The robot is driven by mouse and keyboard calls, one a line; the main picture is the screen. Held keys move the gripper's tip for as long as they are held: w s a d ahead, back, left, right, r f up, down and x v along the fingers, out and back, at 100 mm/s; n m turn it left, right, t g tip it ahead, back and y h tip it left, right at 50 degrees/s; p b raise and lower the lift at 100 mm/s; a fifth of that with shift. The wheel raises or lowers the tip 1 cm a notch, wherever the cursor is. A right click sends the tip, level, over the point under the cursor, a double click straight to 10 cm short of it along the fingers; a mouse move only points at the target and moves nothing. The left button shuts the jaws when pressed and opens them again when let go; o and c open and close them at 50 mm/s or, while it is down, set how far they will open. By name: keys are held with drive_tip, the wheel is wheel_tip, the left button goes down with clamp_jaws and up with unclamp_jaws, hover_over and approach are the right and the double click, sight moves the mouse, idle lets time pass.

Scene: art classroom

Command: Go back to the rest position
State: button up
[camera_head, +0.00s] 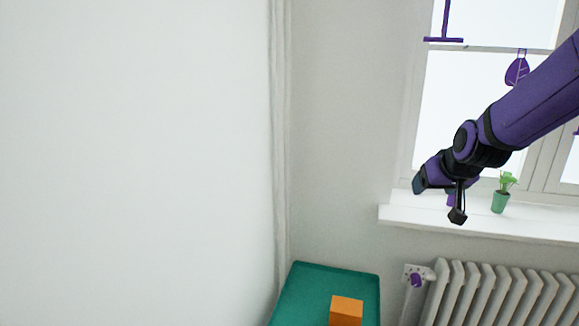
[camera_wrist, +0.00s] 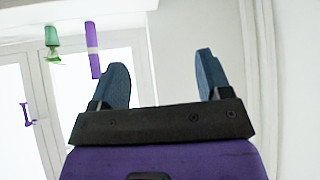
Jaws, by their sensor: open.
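My gripper is open and empty in the wrist view (camera_wrist: 164,82), with its two blue-grey fingers apart. In the head view my gripper (camera_head: 418,186) is in the air at the end of my purple arm, in front of the window sill. Its fingertips are small there and partly hidden by the wrist. Nothing shows between the fingers.
A green potted plant (camera_head: 500,200) stands on the white sill (camera_head: 400,214), beside the arm's end. A radiator (camera_head: 500,295) is below. A teal-topped surface (camera_head: 312,284) at the bottom bears an orange block (camera_head: 346,311). A bare white wall (camera_head: 130,160) fills the left.

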drive_tip(key=s+a+r+g, duration=0.1)
drive_tip(key=s+r, duration=0.2)
drive_tip(key=s, duration=1.1)
drive_tip(key=s+a+r+g, duration=0.1)
drive_tip(key=s+r, duration=0.3)
drive_tip(key=s, duration=1.1)
drive_tip(key=shift+a+g, duration=0.15)
drive_tip(key=shift+g, duration=0.35)
